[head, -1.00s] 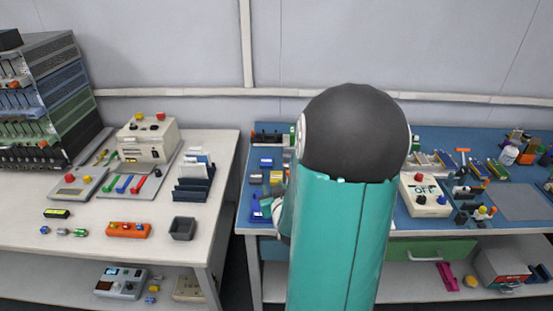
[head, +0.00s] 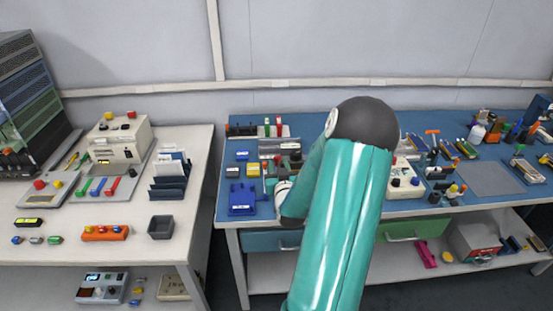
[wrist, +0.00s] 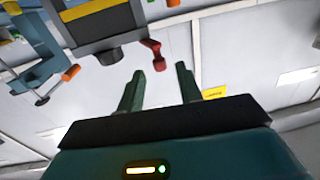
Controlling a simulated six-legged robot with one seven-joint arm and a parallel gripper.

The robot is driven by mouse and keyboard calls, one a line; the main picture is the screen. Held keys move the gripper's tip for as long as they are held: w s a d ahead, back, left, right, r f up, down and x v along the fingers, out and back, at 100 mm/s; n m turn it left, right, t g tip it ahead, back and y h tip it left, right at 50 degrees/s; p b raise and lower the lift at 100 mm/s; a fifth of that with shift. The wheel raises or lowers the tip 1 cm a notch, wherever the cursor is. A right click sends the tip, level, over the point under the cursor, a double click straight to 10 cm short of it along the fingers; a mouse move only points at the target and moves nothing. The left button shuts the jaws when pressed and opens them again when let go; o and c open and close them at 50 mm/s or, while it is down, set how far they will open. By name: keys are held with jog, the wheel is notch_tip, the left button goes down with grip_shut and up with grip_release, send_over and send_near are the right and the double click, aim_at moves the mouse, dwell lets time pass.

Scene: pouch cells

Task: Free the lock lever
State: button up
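In the wrist view my gripper (wrist: 160,71) has its two dark green fingers apart, with nothing between them. A small red lever-like part (wrist: 153,54) stands just beyond the fingertips, apart from them, beside a grey and yellow device (wrist: 100,25) with a dark round knob. I cannot tell for sure that the red part is the lock lever. In the head view my teal arm reaches over the blue bench (head: 325,206), and its white wrist part shows at the left of the arm. The fingers are hidden there.
A clamp-like tool (wrist: 40,65) with orange ends is left of the device in the wrist view. On the bench are a blue tray (head: 242,200), a yellow block (head: 253,170) and a white switch box (head: 402,180). A white table (head: 130,225) stands left, across a gap.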

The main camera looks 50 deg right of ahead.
aim_at(277, 160)
jog(key=x, duration=0.4)
jog(key=shift+w+d, duration=0.1)
jog(key=shift+d, duration=0.05)
grip_shut()
